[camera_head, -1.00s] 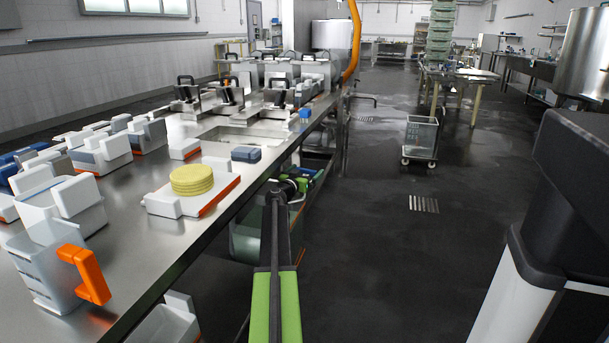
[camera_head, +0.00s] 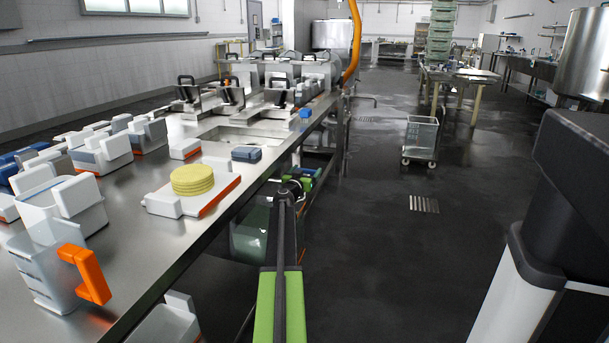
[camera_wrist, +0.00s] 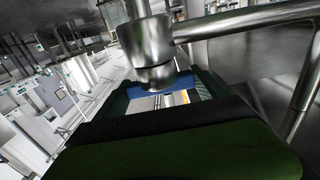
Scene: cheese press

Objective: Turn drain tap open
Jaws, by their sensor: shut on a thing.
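My gripper (camera_head: 293,188) is at the far end of my green and black arm, low beside the right edge of the steel table. The wrist view shows its dark green jaws (camera_wrist: 163,92) closed around a blue piece (camera_wrist: 146,104), which looks like the drain tap's handle. A shiny metal tap body (camera_wrist: 152,55) stands just beyond the jaws, joined to a metal pipe (camera_wrist: 240,24). In the head view the tap is hidden or too small to make out, and its angle cannot be told.
The steel table (camera_head: 160,255) fills the left, with a stack of yellow discs (camera_head: 192,180), white moulds and an orange-handled jug (camera_head: 45,270). A greenish bin (camera_head: 250,232) sits under its edge. A wheeled cart (camera_head: 421,138) stands on the otherwise open floor to the right.

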